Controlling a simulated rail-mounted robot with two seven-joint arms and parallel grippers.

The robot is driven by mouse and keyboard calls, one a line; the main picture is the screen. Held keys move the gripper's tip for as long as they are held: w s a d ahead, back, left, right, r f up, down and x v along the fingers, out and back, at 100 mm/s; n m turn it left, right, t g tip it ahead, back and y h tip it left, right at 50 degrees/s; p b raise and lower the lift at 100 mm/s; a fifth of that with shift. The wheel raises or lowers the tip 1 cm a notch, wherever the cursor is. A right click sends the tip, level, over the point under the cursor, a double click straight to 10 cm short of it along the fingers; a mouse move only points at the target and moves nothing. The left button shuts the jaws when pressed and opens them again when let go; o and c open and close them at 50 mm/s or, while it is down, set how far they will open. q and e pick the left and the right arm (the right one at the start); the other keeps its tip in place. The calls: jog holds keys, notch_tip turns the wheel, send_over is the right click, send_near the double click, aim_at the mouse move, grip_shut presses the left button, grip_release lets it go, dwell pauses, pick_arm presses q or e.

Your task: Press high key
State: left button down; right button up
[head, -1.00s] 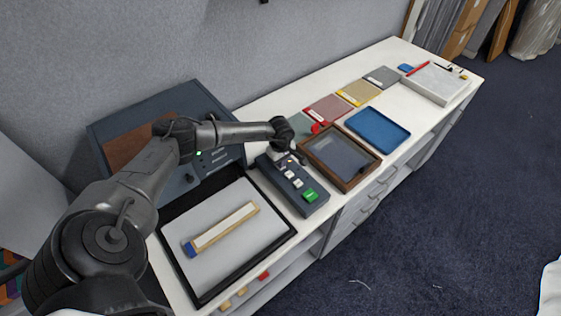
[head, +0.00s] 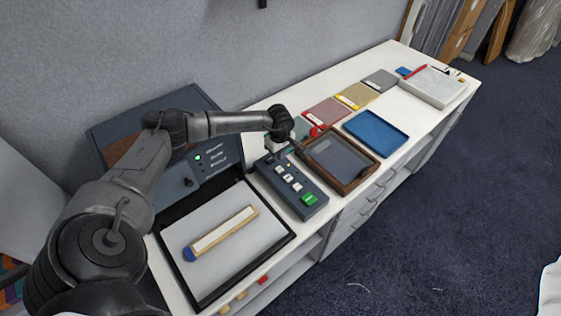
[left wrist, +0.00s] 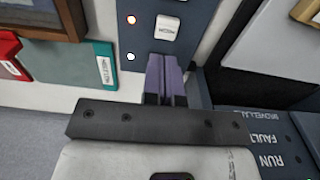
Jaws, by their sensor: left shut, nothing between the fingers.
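The dark key box (head: 308,212) stands on the white table, with a row of several pale keys (head: 288,179) and a green key (head: 310,199) at its near end. My left gripper (head: 272,151) is shut and empty over the far end of the box. In the left wrist view its closed fingers (left wrist: 165,65) point at the box face, just below a white key (left wrist: 167,28) whose small label I cannot read surely. Two small lamps (left wrist: 131,19) glow beside the keys. Any key under the fingers is hidden, and contact cannot be told. My right gripper is out of view.
A wooden-framed tray (head: 372,179) is close to the right of the box, with a blue tray (head: 378,133) beyond. A black-framed pad (head: 215,280) lies left, and a grey cabinet (head: 215,176) stands behind it. A green card (left wrist: 80,65) is near the fingers.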

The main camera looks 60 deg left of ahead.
aim_at(280, 167)
pick_arm(q)
notch_tip(280, 167, up, 7)
jog(key=shift+r+b, duration=0.15)
jog(key=shift+b, duration=0.3)
dwell(0.9)
